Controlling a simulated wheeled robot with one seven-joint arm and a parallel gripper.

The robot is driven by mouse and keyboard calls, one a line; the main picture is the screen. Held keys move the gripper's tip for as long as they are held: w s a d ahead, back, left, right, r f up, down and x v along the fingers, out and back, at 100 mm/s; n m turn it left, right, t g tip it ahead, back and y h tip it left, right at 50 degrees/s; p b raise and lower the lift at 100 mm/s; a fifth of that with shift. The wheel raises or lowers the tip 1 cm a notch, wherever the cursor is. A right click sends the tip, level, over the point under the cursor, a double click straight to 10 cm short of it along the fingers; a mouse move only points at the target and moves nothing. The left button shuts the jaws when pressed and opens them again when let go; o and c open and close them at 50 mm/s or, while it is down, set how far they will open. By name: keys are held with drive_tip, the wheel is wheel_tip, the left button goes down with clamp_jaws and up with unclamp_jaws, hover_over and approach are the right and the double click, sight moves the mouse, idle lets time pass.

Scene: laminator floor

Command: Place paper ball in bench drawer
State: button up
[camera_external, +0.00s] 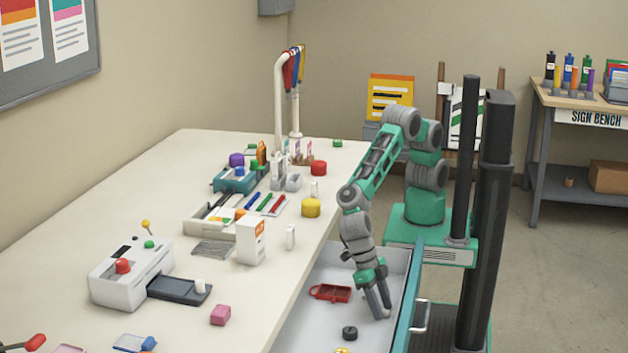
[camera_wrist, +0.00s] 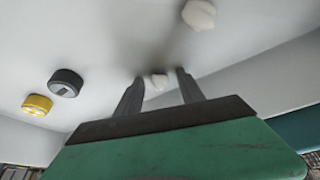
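My gripper (camera_external: 382,312) points down into the open bench drawer (camera_external: 290,335), near its front wall. In the wrist view my gripper (camera_wrist: 160,78) has its two fingers apart. A larger off-white crumpled lump (camera_wrist: 199,14) lies on the drawer floor beyond the fingertips. Neither lump can be made out in the external view.

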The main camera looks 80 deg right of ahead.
drive_tip(key=shift+r, duration=0.15)
drive_tip(key=p+v, duration=0.1)
drive_tip(key=v, duration=1.1)
